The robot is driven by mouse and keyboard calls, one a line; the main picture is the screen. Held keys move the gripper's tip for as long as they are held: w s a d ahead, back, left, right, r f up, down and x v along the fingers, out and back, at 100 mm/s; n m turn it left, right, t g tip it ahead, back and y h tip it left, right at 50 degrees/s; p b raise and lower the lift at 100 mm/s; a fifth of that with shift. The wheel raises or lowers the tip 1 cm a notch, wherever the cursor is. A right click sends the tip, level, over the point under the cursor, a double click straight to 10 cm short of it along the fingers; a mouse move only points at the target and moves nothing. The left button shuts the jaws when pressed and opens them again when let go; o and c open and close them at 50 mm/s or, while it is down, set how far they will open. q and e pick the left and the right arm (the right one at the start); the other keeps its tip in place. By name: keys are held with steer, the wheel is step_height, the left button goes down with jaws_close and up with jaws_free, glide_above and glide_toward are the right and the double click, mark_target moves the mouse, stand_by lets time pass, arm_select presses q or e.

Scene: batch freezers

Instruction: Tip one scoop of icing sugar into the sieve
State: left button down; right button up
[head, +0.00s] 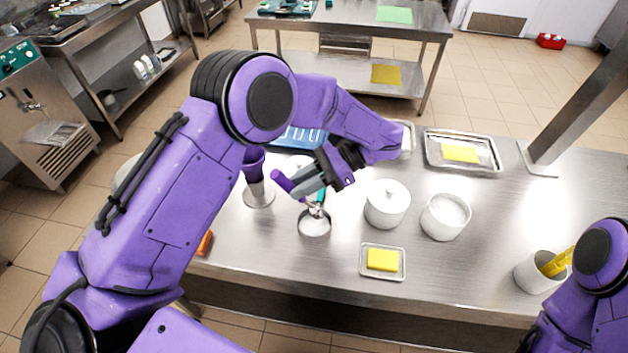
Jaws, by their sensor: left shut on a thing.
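My left gripper (307,186) is shut in the middle of the bench, with its jaws at the upper end of a teal handle (319,197). I take this handle to be the scoop's; the fingers and forearm hide part of it. Just below is a small round metal vessel (314,228) with white contents, which seems to be the sieve. I cannot tell whether the handle joins it or is over it. An open white pot (445,218) holding white powder stands to the right. My right gripper is not in view; only part of its arm shows at the lower right.
A lidded white jar (386,204) stands right of the left gripper. A steel tray (432,158) lies behind. A white pot (530,276) with a yellow item is near my right arm. A metal cup (259,194) stands left.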

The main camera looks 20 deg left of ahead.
arm_select(q)
steer(key=s+a+f+t+h+b, duration=0.5)
steer(key=a+t+h+b, duration=0.1)
steer(key=b, duration=1.6)
steer(key=shift+s+a+f+t+h, duration=0.15)
steer(key=shift+s+f+t+h, duration=0.1)
steer(key=shift+t+h, duration=0.8)
steer(key=shift+b, duration=0.3)
